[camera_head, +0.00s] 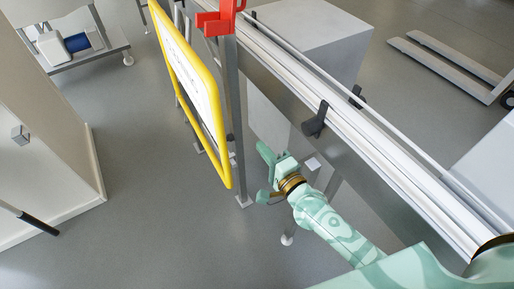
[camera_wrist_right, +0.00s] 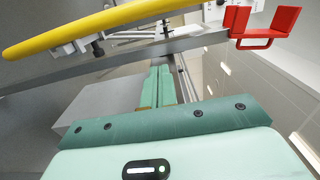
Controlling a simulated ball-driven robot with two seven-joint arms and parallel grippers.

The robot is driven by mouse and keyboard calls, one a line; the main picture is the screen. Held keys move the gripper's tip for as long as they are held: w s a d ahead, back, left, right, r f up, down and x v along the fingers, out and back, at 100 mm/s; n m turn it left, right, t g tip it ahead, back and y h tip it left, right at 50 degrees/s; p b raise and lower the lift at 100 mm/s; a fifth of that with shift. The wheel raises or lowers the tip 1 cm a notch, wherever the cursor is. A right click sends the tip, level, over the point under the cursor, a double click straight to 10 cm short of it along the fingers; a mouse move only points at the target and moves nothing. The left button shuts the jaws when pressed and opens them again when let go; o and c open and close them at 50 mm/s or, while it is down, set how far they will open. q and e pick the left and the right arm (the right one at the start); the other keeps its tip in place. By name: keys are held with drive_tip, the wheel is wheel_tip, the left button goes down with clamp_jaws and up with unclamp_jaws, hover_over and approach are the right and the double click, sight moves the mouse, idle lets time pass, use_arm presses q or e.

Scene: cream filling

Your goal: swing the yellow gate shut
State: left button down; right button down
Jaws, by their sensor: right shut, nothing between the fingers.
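The yellow gate (camera_head: 226,165), a yellow tube frame around a white sign panel, stands left of the conveyor in the head view, beside a grey post (camera_head: 236,110). Its yellow tube (camera_wrist_right: 80,32) crosses the upper left of the wrist view. A red U-shaped bracket (camera_head: 219,20) sits on top of the post; it also shows in the wrist view (camera_wrist_right: 264,27). My right gripper (camera_head: 266,155) is shut and empty, a little right of the gate's lower end and apart from it. Its closed fingers (camera_wrist_right: 158,88) show in the wrist view. My left gripper is not in view.
The conveyor (camera_head: 350,125) with rails and black clamps runs diagonally along the right. A grey box (camera_head: 318,40) stands behind it. A beige cabinet (camera_head: 50,130) stands at the left. Grey floor (camera_head: 140,150) is clear between cabinet and gate.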

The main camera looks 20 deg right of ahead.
drive_tip(key=w+a+b, duration=0.1)
drive_tip(key=w+a, duration=0.5)
drive_tip(key=w, duration=0.1)
drive_tip(key=shift+w, duration=0.25)
drive_tip(key=shift+a+f, duration=0.1)
drive_tip(key=shift+a, duration=0.05)
